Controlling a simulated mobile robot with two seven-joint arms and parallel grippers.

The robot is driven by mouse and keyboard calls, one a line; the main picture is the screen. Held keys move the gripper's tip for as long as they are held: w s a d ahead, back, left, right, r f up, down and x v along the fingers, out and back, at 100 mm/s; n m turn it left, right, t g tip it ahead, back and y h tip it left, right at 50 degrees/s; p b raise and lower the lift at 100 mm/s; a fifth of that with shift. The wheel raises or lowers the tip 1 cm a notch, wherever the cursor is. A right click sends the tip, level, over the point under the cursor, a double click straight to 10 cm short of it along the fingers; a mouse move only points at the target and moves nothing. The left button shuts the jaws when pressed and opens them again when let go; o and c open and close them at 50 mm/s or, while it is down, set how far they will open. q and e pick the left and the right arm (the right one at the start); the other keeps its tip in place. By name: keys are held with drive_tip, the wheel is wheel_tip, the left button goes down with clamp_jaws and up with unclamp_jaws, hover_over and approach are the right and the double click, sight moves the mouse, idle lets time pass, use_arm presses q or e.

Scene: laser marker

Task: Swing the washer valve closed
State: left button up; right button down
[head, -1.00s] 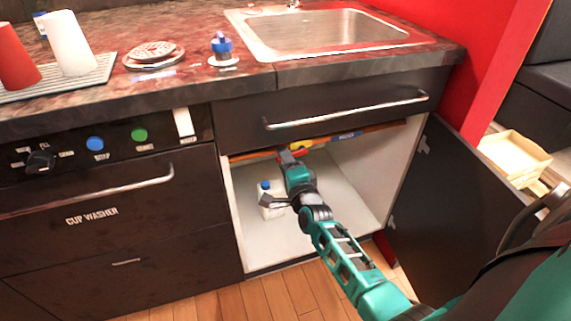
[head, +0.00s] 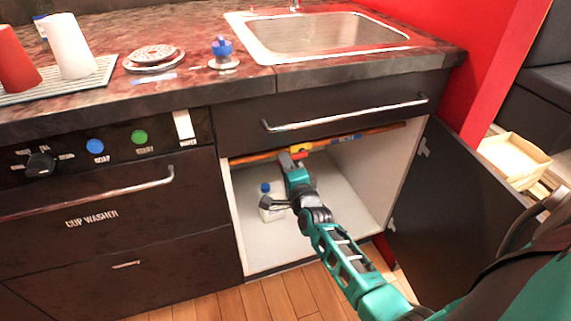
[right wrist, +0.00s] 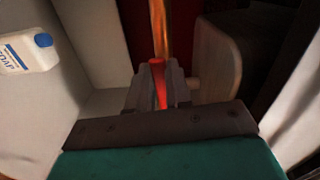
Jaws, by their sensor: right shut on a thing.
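The washer valve's red lever (right wrist: 158,82) shows in the right wrist view between my two fingertips, in front of an orange-copper pipe (right wrist: 158,28). In the head view the red and yellow valve (head: 301,151) sits on the pipe under the counter, at the top of the open cabinet. My right gripper (head: 287,159) reaches into the cabinet and is shut on the red lever. The gripper hides part of the valve, so the exact angle of the lever is hard to read. My left gripper is not in view.
A white bottle with a blue cap (head: 270,205) stands on the cabinet floor left of my arm. The dark cabinet door (head: 455,200) hangs open on the right. A drawer front with a handle (head: 345,112) lies just above the opening.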

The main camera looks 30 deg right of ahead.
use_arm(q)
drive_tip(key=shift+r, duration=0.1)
use_arm(e)
drive_tip(key=shift+f, duration=0.15)
drive_tip(key=s+d+f+n, duration=0.1)
drive_tip(key=d+f+n, duration=0.4)
drive_tip(key=n, duration=1.2)
drive_tip(key=shift+s+d, duration=0.2)
drive_tip(key=shift+d, duration=0.1)
idle(0.6)
drive_tip(key=c, duration=1)
unclamp_jaws()
drive_tip(key=shift+c, duration=0.2)
use_arm(q)
drive_tip(key=p, duration=0.1)
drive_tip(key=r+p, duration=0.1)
drive_tip(key=p, duration=0.1)
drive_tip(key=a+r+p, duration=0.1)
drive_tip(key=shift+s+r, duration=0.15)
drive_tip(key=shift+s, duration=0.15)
use_arm(e)
drive_tip(key=v, duration=1.2)
drive_tip(key=shift+s, duration=0.4)
